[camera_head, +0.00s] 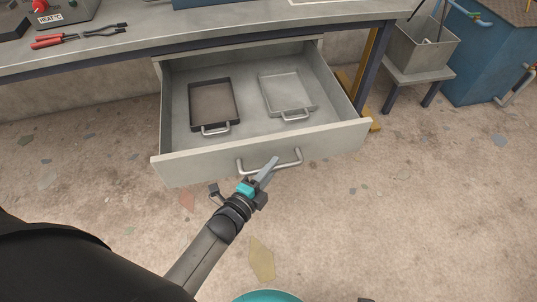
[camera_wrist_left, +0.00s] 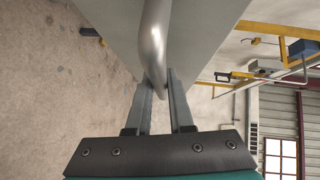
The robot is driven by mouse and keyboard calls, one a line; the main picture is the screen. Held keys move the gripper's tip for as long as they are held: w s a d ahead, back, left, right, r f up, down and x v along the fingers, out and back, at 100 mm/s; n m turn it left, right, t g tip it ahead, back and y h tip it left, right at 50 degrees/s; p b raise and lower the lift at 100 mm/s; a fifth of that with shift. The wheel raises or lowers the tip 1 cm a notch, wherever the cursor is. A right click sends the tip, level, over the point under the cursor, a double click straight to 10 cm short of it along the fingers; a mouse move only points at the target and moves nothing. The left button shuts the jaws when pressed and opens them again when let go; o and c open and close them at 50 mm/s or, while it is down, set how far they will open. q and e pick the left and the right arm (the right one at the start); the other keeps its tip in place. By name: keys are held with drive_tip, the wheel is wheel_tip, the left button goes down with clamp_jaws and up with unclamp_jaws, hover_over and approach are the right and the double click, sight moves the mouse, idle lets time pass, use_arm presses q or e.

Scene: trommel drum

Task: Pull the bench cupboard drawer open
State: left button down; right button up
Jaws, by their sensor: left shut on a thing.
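The bench cupboard drawer (camera_head: 205,168) is pulled out from under the bench top, and its inside shows. A curved metal handle (camera_head: 292,163) sits on its front panel. My left gripper (camera_head: 268,170) is at the handle's middle. In the left wrist view, the handle (camera_wrist_left: 153,45) runs down between the fingers (camera_wrist_left: 160,90), which are shut on it. The drawer front fills the upper middle of that view. My right gripper is not seen.
Two shallow trays with handles, one dark (camera_head: 236,104) and one light (camera_head: 312,90), lie in the drawer. Red-handled pliers (camera_head: 50,42) lie on the bench top (camera_head: 150,36). A metal bin (camera_head: 425,52) on a stand and a blue tank (camera_head: 490,60) are at right. The floor before the drawer is mostly clear.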

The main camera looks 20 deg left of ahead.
use_arm(q)
drive_tip(key=s+d+p, duration=0.1)
drive_tip(key=s+d, duration=0.3)
drive_tip(key=s, duration=0.2)
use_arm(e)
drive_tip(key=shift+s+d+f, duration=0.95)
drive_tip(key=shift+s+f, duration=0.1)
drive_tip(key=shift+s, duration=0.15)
use_arm(q)
drive_tip(key=shift+s, duration=0.1)
drive_tip(key=c, duration=0.8)
unclamp_jaws()
drive_tip(key=shift+d, duration=0.1)
drive_tip(key=shift+s, duration=0.1)
drive_tip(key=p+v, duration=0.3)
drive_tip(key=v, duration=1.2)
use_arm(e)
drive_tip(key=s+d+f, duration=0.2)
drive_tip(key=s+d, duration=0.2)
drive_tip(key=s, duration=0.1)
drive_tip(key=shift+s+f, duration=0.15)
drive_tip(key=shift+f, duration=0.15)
